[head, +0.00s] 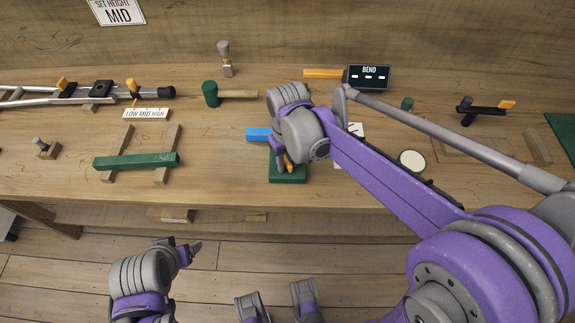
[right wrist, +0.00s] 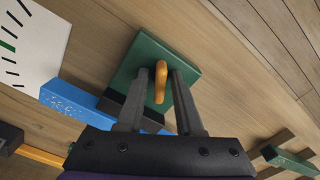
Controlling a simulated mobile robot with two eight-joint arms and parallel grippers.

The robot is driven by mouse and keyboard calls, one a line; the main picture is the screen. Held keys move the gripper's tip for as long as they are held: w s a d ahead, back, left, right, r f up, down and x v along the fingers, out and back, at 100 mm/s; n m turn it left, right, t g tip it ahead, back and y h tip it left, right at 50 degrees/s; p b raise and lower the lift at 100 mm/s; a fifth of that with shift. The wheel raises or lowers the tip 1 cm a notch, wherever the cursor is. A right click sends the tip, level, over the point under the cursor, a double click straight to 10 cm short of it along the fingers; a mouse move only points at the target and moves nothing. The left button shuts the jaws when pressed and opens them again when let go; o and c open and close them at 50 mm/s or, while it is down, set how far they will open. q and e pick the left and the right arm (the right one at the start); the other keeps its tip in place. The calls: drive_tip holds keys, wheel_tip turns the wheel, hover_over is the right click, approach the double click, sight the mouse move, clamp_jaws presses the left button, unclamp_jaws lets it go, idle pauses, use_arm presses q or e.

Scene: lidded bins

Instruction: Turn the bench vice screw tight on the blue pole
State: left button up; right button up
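The bench vice has a green base (head: 288,179) at the table's front middle, partly hidden by my right arm. Its orange screw handle (right wrist: 160,84) stands up in the right wrist view. My right gripper (right wrist: 161,74) has its two dark fingers on either side of the handle, and they look apart with a narrow gap around it. The blue pole (head: 258,134) lies level, sticking out left of the vice; it also shows in the right wrist view (right wrist: 75,103) beside a black jaw block. My left gripper (head: 187,252) is low in front of the table, and its fingers are unclear.
A green-headed mallet (head: 211,93) lies behind the vice. A dark BEND display (head: 368,76) stands at the back. A green bar (head: 136,161) rests on wooden supports to the left. A white round disc (head: 412,160) is to the right.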

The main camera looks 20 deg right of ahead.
clamp_jaws()
drive_tip(key=m, duration=0.4)
idle(0.4)
drive_tip(key=shift+m+p, duration=0.35)
drive_tip(key=shift+m, duration=0.85)
drive_tip(key=shift+o, duration=0.4)
unclamp_jaws()
